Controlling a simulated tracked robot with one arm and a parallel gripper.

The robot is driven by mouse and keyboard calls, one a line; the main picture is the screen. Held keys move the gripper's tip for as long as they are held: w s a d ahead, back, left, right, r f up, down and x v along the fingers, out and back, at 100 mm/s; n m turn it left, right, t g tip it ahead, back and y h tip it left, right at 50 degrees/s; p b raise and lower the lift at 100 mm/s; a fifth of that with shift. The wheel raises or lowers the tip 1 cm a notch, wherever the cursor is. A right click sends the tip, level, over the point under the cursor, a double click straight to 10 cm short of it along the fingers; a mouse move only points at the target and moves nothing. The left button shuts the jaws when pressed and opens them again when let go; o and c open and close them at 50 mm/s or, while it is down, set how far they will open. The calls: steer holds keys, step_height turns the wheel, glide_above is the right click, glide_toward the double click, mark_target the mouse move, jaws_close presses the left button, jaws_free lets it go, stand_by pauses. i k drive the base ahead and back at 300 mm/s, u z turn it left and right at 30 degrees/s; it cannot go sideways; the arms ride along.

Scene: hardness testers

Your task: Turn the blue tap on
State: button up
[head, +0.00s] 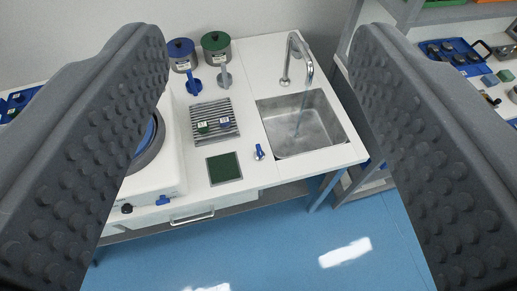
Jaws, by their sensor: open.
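A small blue tap handle (259,152) stands on the white counter just left of the sink. A curved chrome faucet (288,58) rises behind the steel sink (325,146). A faint bluish streak (299,116) shows below its spout; I cannot tell for sure whether it is running water. My gripper (258,45) is open, its two dark, studded fingers wide apart at the left and right of the picture. Nothing is held between them. The blue handle appears between the fingers, farther off and apart from them.
A blue-lidded pot (181,54) and a green-lidded pot (216,48) stand at the back. A slotted drain plate (213,122) and dark green pad (223,167) lie left of the handle. A white machine (158,178) is partly hidden by my left finger. Blue floor (265,237) is clear in front.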

mark_target(260, 151)
steer(key=u, duration=0.1)
steer(key=i, duration=0.9)
steer(key=u, duration=0.35)
